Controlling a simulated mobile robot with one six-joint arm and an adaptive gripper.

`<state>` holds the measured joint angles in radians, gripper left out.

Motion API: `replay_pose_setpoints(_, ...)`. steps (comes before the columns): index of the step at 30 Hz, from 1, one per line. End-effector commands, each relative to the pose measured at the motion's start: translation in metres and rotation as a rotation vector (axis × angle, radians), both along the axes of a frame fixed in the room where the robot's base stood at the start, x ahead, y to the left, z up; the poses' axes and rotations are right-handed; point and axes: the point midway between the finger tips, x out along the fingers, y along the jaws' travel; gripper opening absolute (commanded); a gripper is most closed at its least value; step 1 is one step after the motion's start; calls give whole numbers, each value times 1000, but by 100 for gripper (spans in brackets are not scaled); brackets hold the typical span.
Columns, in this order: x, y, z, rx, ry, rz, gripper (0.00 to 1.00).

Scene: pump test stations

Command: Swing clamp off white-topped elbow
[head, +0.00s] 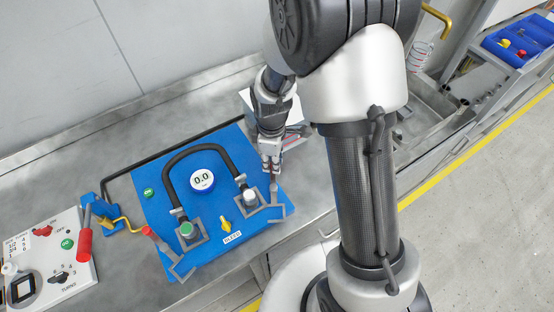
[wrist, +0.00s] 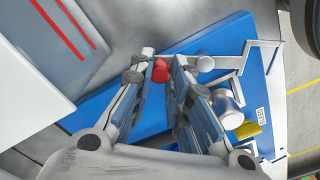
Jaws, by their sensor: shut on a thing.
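The white-topped elbow (head: 249,196) stands at the right end of the black hose on the blue panel (head: 150,205). It also shows in the wrist view (wrist: 227,108), right of my fingers. Its grey clamp (head: 277,211) lies to its right, and the clamp's bent frame shows in the wrist view (wrist: 243,68), seemingly beside the elbow top; any contact is unclear. My gripper (head: 272,172) is over the panel's right edge. In the wrist view my gripper (wrist: 165,80) is shut on the clamp's red handle (wrist: 160,70). The fingers partly hide the handle.
A green-topped elbow (head: 187,229) with another red-handled clamp (head: 180,265) stands at left. A gauge (head: 202,180) reads 0.0, and a yellow valve (head: 225,224) sits between the elbows. A control box (head: 50,255) lies far left; a white box (wrist: 45,50) stands close by my gripper.

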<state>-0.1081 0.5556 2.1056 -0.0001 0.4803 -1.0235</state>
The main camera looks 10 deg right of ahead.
Motion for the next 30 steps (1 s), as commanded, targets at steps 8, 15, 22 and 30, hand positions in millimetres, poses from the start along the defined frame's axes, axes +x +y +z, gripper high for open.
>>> replay_pose_setpoints(8, -2, 6, -1, -1, 7, 120, 0)
replay_pose_setpoints(15, -2, 8, -2, -1, 7, 157, 0)
replay_pose_setpoints(22, -1, 8, -2, -1, 7, 160, 0)
replay_pose_setpoints(30, -1, 8, -1, 0, 7, 159, 25)
